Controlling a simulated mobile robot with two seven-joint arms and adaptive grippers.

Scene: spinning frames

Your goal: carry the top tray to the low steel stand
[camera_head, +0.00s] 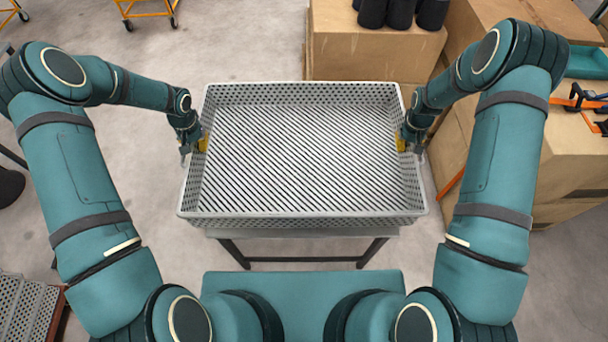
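A large grey perforated tray (302,214) with a dark-and-light striped floor spans the middle of the head view, between my arms. It looks empty and roughly level. My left gripper (197,143) is at the middle of its left wall and my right gripper (407,142) at the middle of its right wall. Both appear shut on the tray, at yellow patches on the walls; the fingertips are partly hidden. A low stand with a grey top (310,236) and dark legs is under the tray, mostly hidden. I cannot tell whether the tray touches it.
Another perforated grey tray (25,305) shows at the lower left. A cardboard box (365,55) with black cylinders (400,12) stands behind the tray. More boxes (560,150), with orange and blue items on top, are at the right. Concrete floor is open at the left.

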